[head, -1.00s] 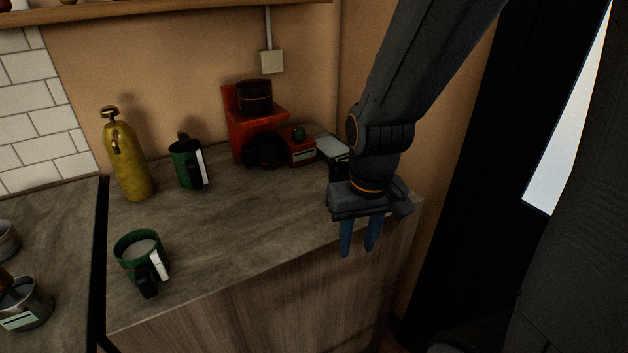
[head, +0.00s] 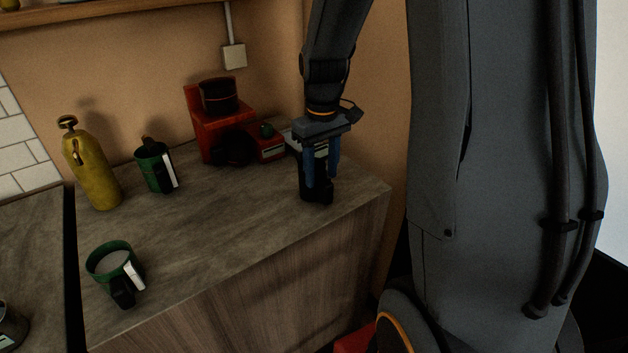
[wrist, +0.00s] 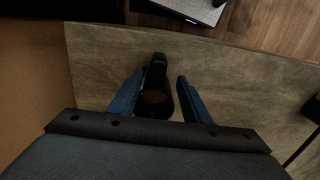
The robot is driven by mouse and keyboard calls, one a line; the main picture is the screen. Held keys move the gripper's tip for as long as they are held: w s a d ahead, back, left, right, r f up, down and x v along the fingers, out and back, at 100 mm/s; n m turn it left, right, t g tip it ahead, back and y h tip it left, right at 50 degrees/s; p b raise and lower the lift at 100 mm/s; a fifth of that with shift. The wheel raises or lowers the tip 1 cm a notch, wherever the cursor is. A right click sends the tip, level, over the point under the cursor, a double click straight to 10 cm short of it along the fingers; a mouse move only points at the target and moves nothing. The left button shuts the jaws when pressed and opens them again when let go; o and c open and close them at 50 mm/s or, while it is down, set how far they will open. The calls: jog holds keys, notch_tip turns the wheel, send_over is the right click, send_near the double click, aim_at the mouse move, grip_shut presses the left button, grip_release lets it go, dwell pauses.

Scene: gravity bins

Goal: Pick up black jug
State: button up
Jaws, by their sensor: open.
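The black jug (head: 316,194) stands upright on the counter near its right end, largely covered by my gripper in the head view. In the wrist view the jug (wrist: 154,102) lies between my two fingers, its dark handle pointing up in the picture. My gripper (head: 322,178) is open and points down, its blue fingers on either side of the jug. In the wrist view the gripper (wrist: 159,76) shows a small gap between jug and right finger. Whether the left finger touches is hard to tell.
A red coffee machine (head: 206,135) stands left of the jug against the wall, with a small red box (head: 271,149) beside it. Two green mugs (head: 153,165) (head: 108,258) and a yellow bottle (head: 92,172) stand further left. The counter's front middle is clear.

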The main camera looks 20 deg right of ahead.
jog(key=shift+w+d+f+p, duration=0.15)
jog(key=shift+f+p, duration=0.4)
jog(key=shift+f, duration=0.85)
jog(key=shift+w+d+f+p, duration=0.1)
jog(key=shift+f+p, duration=0.45)
jog(key=shift+f, duration=0.85)
grip_shut()
